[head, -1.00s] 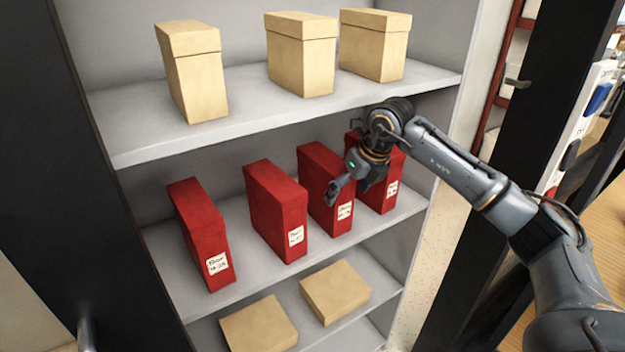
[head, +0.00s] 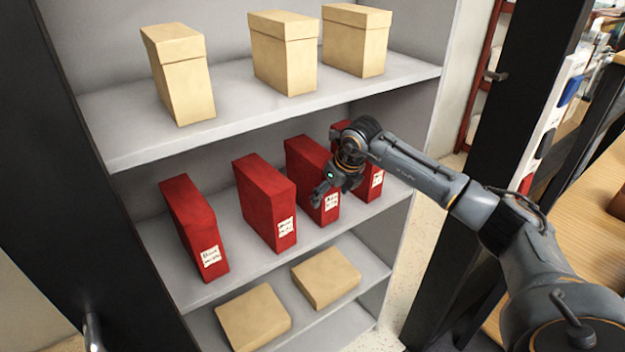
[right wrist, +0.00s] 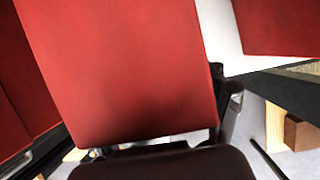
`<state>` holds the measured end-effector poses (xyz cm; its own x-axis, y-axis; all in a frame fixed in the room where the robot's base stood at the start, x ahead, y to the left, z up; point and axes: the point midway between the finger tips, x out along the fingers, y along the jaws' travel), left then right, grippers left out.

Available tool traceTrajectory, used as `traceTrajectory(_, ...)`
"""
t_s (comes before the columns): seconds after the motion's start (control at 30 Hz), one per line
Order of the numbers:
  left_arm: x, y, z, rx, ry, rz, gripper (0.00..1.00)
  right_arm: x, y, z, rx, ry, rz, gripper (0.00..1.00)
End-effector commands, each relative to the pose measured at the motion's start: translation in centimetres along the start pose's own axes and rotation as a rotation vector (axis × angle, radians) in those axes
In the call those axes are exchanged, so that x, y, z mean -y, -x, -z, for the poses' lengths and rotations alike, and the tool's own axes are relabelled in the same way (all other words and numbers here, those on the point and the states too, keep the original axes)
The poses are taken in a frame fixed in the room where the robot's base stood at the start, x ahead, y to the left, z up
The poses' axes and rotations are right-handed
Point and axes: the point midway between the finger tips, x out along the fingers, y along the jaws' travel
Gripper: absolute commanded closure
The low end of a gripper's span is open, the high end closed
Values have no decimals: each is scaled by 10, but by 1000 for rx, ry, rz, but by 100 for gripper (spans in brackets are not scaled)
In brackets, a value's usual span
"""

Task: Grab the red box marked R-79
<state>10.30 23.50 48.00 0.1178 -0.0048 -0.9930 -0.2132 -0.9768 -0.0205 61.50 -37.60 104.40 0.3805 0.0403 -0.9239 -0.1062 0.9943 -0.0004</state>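Several red boxes stand upright in a row on the middle shelf (head: 230,262): a leftmost box (head: 190,218), a second box (head: 262,195), a third box (head: 305,160) and a rightmost box (head: 370,192). Each has a white label on its front; the writing is too small to read, so I cannot tell which is R-79. My right gripper (head: 338,190) is open at the third box, its fingers apart, partly covering the third and rightmost boxes. In the right wrist view, a red box (right wrist: 120,70) fills the middle close up. Contact is unclear. My left gripper is out of view.
Tan boxes stand on the upper shelf (head: 120,146), above my right arm. Flat tan boxes (head: 252,318) lie on the lower shelf. Dark cabinet frames flank the shelving. A wooden surface (head: 575,200) is at the right.

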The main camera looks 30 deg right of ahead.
Motion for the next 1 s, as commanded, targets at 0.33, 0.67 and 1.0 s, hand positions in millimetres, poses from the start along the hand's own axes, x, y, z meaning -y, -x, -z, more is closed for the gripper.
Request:
traceTrajectory(0.33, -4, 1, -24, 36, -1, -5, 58, 0, 2, -2, 4, 0, 0, 92)
traceTrajectory(0.67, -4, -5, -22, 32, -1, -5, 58, 0, 4, -1, 6, 0, 0, 92)
traceTrajectory(1.0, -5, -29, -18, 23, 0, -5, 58, 0, 47, -17, 12, -1, 0, 92)
